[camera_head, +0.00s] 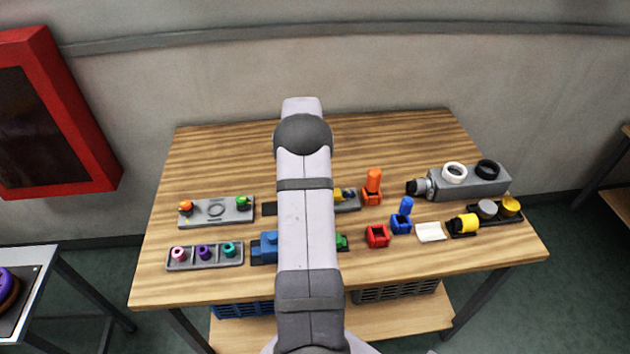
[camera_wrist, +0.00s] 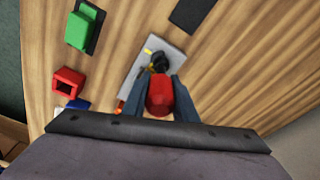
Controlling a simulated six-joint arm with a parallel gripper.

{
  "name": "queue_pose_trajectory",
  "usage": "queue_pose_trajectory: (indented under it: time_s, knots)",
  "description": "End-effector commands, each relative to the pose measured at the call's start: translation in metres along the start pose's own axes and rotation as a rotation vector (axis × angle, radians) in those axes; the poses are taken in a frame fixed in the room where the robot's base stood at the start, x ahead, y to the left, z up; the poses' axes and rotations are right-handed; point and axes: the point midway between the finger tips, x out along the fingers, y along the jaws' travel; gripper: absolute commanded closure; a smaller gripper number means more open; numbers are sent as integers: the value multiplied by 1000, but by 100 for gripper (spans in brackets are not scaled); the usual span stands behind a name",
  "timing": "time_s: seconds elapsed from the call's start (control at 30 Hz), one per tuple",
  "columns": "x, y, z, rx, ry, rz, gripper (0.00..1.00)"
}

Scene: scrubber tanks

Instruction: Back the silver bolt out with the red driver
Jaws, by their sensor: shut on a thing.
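My gripper (camera_wrist: 160,80) is shut on the red driver (camera_wrist: 160,96), whose red handle sits between the two fingers in the wrist view. The driver is over a grey plate (camera_wrist: 143,72) with a dark round part and a yellow part on it. I cannot tell whether the driver touches anything there. The silver bolt cannot be made out. In the head view my arm hides the gripper, the driver and part of the grey plate (camera_head: 349,205). The red holder (camera_head: 377,236) stands empty, and it also shows in the wrist view (camera_wrist: 68,82).
An orange driver (camera_head: 373,180) and a blue driver (camera_head: 405,206) stand in their holders to the right. A grey housing (camera_head: 470,184) with rings lies farther right. Trays (camera_head: 205,262) fill the left front. The back of the table (camera_head: 220,155) is clear.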

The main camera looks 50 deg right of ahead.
Motion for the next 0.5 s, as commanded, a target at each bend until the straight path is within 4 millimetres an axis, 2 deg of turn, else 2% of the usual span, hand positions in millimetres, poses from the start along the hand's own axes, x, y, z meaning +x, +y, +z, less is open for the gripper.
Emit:
queue_pose_trajectory:
  time_s: [0.33,0.5]
  knots:
    - [-1,0,0,-18,0,-3,100]
    - [-2,0,0,-150,0,-23,100]
